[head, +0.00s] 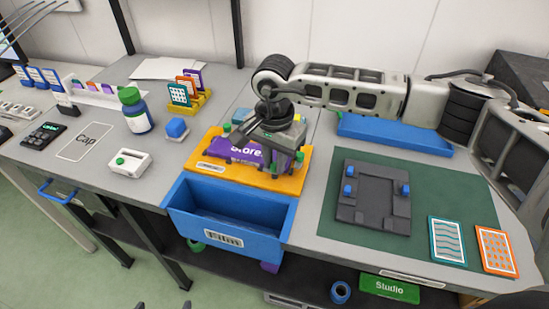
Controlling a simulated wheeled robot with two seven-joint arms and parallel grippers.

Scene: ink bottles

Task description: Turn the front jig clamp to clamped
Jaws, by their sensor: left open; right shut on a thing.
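A dark grey jig (378,215) lies on a green mat (330,243) on the right part of the bench. It carries blue knobs: one at its left side (347,189), one at the upper left (350,171) and one at the right (405,190). Which one is the front clamp, and its setting, I cannot tell. My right gripper (272,160) is over the orange tray, left of and apart from the jig. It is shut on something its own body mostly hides. My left gripper (176,305) shows only as two separated dark tips at the bottom edge, open.
The orange tray (211,168) holds a purple "Store" piece (236,150). A blue "Film" bin (226,222) hangs in front. A blue tray (432,147) lies behind the mat. Two patterned cards (447,241) (497,251) lie at the mat's right. A bottle (137,112) stands at left.

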